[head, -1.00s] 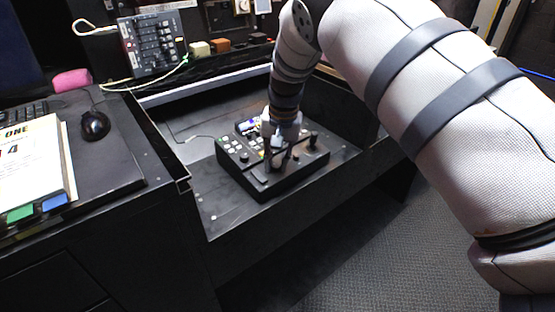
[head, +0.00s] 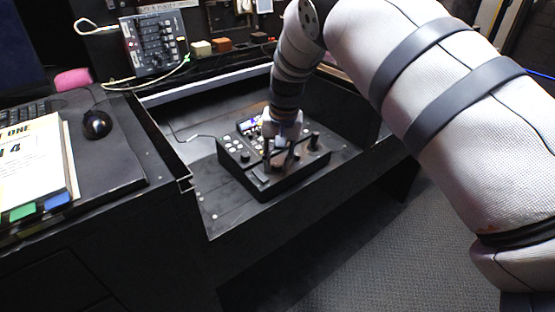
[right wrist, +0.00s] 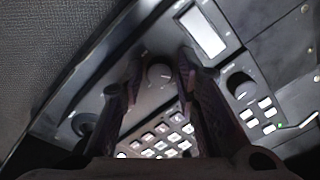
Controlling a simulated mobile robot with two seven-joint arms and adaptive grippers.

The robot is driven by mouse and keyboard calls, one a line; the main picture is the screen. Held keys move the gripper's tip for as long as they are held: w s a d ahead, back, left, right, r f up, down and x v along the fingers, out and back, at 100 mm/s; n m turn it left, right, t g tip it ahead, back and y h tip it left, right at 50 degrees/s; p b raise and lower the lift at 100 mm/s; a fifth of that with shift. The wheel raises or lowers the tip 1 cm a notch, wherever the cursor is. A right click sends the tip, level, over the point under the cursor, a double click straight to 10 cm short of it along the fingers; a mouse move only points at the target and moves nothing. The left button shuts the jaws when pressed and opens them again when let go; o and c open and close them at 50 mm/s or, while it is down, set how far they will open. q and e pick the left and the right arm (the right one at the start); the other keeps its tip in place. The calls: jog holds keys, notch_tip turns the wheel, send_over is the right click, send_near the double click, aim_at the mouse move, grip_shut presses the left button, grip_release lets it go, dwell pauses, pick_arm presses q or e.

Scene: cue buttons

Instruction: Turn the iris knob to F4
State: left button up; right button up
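A black control panel (head: 262,184) sits in the recess of the desk. My right gripper (head: 278,166) points down over its middle. In the right wrist view, a round dark knob (right wrist: 159,74) lies between the two fingertips of my right gripper (right wrist: 160,66), with a gap showing on each side. The gripper is open around or just above this knob; its height over the panel is hard to tell. Small white marks sit near the knob, but I cannot read them, so I cannot confirm it is the iris knob or its setting. My left gripper is not in view.
The panel also has a second knob (right wrist: 241,85), a dark round control (right wrist: 86,123), a white screen (right wrist: 204,30) and lit buttons. A mouse (head: 96,125) and papers (head: 30,165) lie on the left desk. A mixer-like box (head: 153,45) stands behind.

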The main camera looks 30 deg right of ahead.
notch_tip(320, 180, up, 12)
jog(key=s, duration=0.1)
jog(key=shift+s+d, duration=0.2)
jog(key=shift+f, duration=0.1)
